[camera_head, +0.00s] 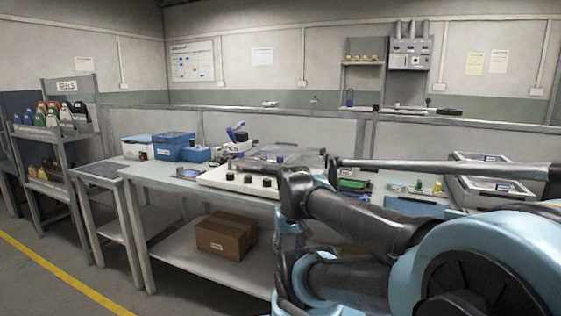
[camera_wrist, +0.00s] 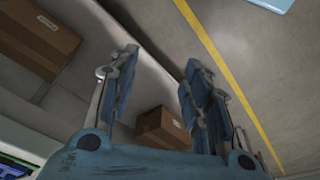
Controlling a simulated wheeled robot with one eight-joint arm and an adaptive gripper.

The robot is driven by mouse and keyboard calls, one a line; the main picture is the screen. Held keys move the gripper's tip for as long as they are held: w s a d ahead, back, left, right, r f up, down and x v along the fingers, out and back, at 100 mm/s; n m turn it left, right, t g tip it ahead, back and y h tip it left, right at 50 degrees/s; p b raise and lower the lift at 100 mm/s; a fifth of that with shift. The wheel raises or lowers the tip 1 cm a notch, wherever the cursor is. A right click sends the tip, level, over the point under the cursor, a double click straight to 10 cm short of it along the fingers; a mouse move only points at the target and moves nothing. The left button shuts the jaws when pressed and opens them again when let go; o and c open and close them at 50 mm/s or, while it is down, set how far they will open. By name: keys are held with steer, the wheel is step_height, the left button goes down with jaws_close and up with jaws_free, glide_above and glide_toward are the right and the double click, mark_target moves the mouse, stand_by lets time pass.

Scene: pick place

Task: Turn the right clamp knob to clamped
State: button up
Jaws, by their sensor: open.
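My arm blocks the view of the fixture's right end. My gripper (camera_wrist: 160,60) is open and empty in the wrist view, its blue fingers spread apart. No knob shows in that view. The gripper's fingers are not clearly visible in the head view.
Blue boxes (camera_head: 174,146) stand on the left of the bench (camera_head: 160,175). A cardboard box (camera_head: 226,235) sits on its lower shelf. Grey trays (camera_head: 490,172) are at the right. A reel rack (camera_head: 50,130) stands at far left. Floor is clear around the yellow line (camera_wrist: 215,55).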

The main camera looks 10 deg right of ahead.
steer(key=w+d+r+m+g, duration=0.1)
steer(key=w+r+m, duration=0.3)
steer(key=w+r, duration=0.55)
steer(key=w+d+r+m, duration=0.1)
steer(key=w+r+m, duration=0.45)
steer(key=r, duration=0.75)
step_height(320, 180, up, 15)
steer(key=m+g, duration=0.1)
steer(key=m, duration=0.6)
glide_above(282, 160)
steer(key=w, duration=0.1)
steer(key=f, duration=1.7)
steer(key=shift+w+a+f, duration=0.25)
steer(key=shift+a+f, duration=0.05)
steer(key=shift+f, duration=0.05)
jaws_close()
